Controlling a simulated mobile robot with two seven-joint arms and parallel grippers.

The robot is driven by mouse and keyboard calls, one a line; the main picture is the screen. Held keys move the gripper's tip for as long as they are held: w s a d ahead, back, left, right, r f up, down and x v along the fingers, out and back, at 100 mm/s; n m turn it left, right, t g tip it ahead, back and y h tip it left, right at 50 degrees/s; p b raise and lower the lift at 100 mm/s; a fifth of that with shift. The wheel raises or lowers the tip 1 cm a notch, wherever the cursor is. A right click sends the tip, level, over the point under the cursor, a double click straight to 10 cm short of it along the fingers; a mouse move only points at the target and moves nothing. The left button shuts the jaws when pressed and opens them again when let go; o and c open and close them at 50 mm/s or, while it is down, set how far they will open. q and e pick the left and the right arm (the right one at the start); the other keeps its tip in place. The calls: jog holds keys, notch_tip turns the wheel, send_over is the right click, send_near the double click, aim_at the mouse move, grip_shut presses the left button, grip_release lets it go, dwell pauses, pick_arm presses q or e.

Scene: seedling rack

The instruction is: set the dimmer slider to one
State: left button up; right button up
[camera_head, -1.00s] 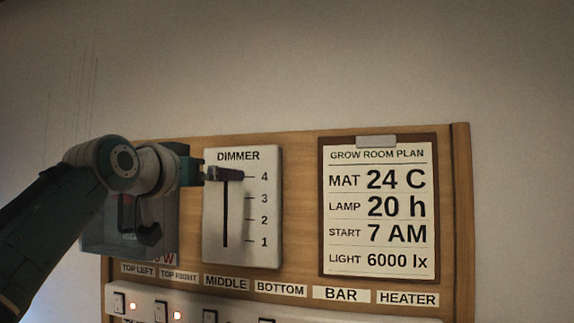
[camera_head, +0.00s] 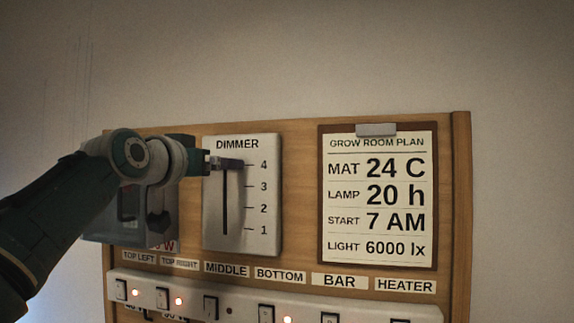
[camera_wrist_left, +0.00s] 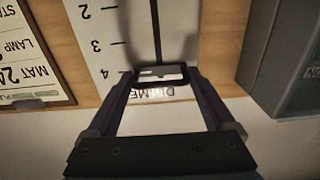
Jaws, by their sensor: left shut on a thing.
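The dimmer (camera_head: 268,205) is a pale plate on the wooden board, with a dark vertical slot and marks from 4 at the top to 1 at the bottom. My left gripper (camera_head: 232,163) is at the top of the slot, level with the 4 mark. It is shut on the slider knob, which the fingers mostly hide in the head view. In the left wrist view, which shows the plate upside down, the fingertips (camera_wrist_left: 158,76) close around the knob at the slot's end by the 4. My right gripper is not in view.
A grow room plan (camera_head: 380,200) hangs right of the dimmer. A grey box (camera_head: 105,225) sits left of it, partly behind my arm. Below run name labels and a switch strip (camera_head: 245,307) with several switches, some lit red. The slot below the knob is clear.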

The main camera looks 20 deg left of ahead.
pick_arm(q)
jog(key=shift+d, duration=0.3)
grip_shut()
notch_tip(320, 180, down, 12)
jog(key=b, duration=0.9)
jog(key=shift+f, duration=0.35)
jog(key=o, duration=0.7)
grip_release()
jog(key=shift+w, duration=0.1)
jog(key=shift+o, duration=0.2)
jog(key=s+b, duration=0.4)
jog(key=s, duration=0.6)
